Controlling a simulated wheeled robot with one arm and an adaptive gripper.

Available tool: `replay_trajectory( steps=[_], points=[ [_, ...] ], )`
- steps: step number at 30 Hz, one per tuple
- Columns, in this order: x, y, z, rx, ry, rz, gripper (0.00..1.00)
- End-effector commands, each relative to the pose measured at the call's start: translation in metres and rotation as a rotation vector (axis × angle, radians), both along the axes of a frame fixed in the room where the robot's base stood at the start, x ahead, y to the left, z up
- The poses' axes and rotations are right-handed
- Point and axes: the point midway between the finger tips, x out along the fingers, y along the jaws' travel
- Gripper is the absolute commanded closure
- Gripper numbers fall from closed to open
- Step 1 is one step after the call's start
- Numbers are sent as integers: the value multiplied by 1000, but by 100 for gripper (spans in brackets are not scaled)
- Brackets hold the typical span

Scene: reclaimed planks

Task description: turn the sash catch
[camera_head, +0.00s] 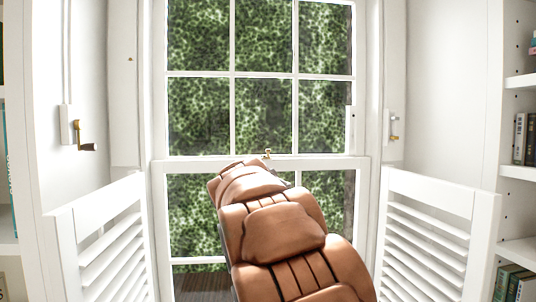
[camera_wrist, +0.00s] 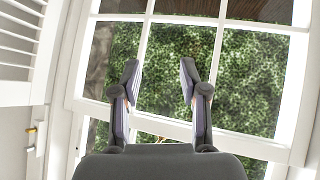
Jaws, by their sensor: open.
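The sash catch (camera_head: 267,153) is a small brass fitting on the meeting rail (camera_head: 325,163) of the white sash window, seen just above my brown arm in the head view. In the wrist view, which looks upside down, the meeting rail (camera_wrist: 235,143) runs behind my gripper. My gripper (camera_wrist: 160,82) is open, its two dark fingers apart, with nothing between them but glass and foliage behind. In the head view my arm hides most of the gripper.
Louvred half-shutters stand at the left (camera_head: 105,240) and right (camera_head: 430,235) of the window. A brass crank handle (camera_head: 82,140) is on the left wall and a smaller brass lever (camera_head: 394,127) on the right. White bookshelves (camera_head: 519,172) stand at the far right.

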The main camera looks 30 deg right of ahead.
Motion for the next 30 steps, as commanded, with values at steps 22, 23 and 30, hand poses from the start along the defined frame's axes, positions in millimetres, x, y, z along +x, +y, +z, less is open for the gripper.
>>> replay_trajectory(
  steps=[22,23,30],
  points=[
    [154,-94,167,-300,-592,-36,56],
    [157,-95,171,-306,-609,-34,56],
    [167,-99,191,-332,-682,-23,56]
  ],
)
